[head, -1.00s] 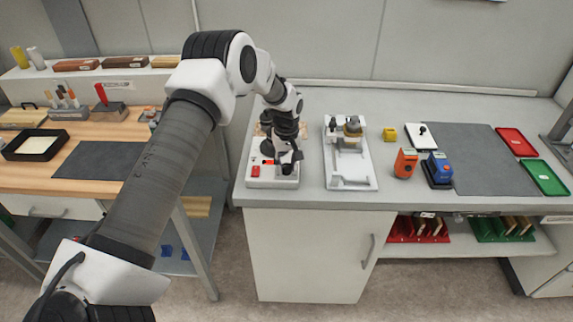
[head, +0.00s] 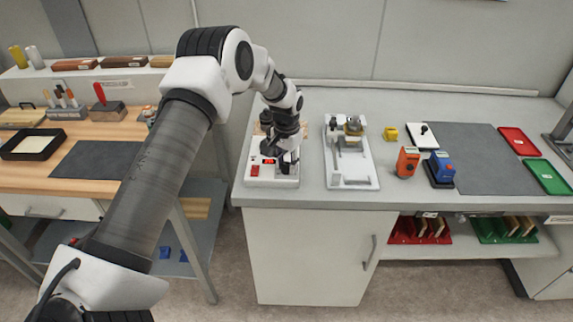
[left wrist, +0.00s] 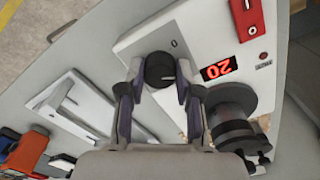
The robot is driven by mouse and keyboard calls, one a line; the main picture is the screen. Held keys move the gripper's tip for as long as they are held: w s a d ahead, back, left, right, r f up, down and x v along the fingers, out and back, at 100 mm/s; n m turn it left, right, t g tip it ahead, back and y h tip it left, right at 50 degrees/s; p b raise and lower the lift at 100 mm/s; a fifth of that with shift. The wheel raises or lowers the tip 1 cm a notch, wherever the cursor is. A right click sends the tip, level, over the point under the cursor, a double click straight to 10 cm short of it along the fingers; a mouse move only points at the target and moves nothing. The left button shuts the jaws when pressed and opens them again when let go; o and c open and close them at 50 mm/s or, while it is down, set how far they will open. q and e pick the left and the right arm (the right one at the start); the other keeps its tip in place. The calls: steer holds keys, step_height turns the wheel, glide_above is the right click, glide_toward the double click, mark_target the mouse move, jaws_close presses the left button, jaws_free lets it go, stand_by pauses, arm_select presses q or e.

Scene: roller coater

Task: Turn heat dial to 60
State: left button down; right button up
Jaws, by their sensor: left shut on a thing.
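The white control box of the roller coater (head: 258,182) stands at the left front of the grey bench. The black round heat dial (left wrist: 159,70) is on its top face in the left wrist view, by a small 0 mark. My left gripper (left wrist: 160,80) points down at the box and is shut on the dial, a finger on each side. In the head view my left gripper (head: 287,163) hides the dial. The red lit display (left wrist: 219,69) beside the dial appears upside down and seems to read 20. My right gripper is not in view.
A red switch (left wrist: 248,20) and a dark roller part (left wrist: 232,112) are close to the gripper. A white fixture (head: 352,179) stands to the right, then orange (head: 407,162) and blue (head: 440,168) devices. A grey mat (head: 490,160) lies farther right.

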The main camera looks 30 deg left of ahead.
arm_select(q)
steer(key=m+b, duration=0.1)
steer(key=m, duration=0.5)
steer(key=shift+f, duration=0.15)
steer(key=m, duration=0.6)
steer(key=shift+m+b, duration=0.3)
steer(key=shift+m, duration=0.1)
steer(key=shift+s, duration=0.1)
steer(key=c, duration=0.8)
jaws_free()
